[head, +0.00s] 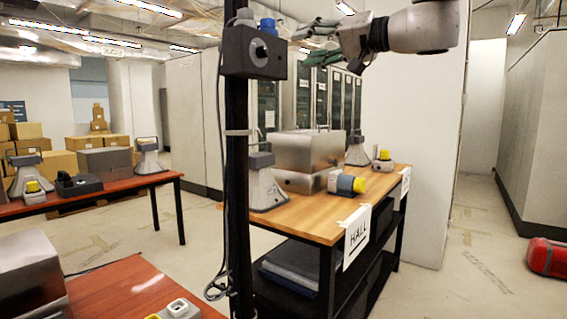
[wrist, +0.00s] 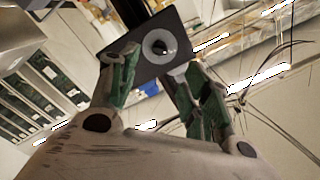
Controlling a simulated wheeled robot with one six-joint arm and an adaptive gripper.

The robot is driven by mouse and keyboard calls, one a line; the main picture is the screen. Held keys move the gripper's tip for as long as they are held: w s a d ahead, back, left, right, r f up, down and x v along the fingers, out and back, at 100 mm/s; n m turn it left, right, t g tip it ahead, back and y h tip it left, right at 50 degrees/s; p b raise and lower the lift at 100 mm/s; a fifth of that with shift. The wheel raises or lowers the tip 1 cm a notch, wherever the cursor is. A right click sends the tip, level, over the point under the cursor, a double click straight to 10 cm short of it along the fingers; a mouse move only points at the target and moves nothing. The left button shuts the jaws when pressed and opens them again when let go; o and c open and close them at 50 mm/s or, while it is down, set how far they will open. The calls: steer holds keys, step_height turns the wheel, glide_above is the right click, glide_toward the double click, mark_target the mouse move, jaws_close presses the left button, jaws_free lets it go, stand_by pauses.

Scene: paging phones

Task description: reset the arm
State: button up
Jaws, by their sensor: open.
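My gripper (head: 318,45) is raised at the top of the head view, above the height of the HALL table. It reaches in from the upper right and points left. In the wrist view, its two greenish finger pads (wrist: 163,90) stand apart with nothing held between them. A dark box with a round grey face (wrist: 158,45) shows beyond the fingertips. In the head view that dark box (head: 252,53) sits on a black post close to the fingertips. I cannot tell whether it is part of me, or whether the fingers touch it.
The wooden table (head: 300,226) with a HALL sign (head: 356,237) holds a metal box (head: 306,150), grey horn-like devices (head: 264,190) and a blue-grey cylinder (head: 347,183). Reddish tables (head: 150,290) stand left. A red case (head: 547,258) lies right. The floor between is clear.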

steer(key=s+d+f+m+g+h, duration=0.1)
steer(key=s+d+f+g+h, duration=0.2)
steer(key=f, duration=0.7)
steer(key=s+d+f+g+h, duration=0.1)
steer(key=d+f+h, duration=0.3)
steer(key=f, duration=0.6)
steer(key=s+d+f+g+h, duration=0.2)
steer(key=s+d+f+h, duration=0.5)
steer(key=s+d+f, duration=1.1)
steer(key=s+d, duration=0.1)
steer(key=d, duration=0.2)
steer(key=shift+s+f+g, duration=0.3)
steer(key=shift+f+g, duration=0.05)
steer(key=shift+g, duration=0.05)
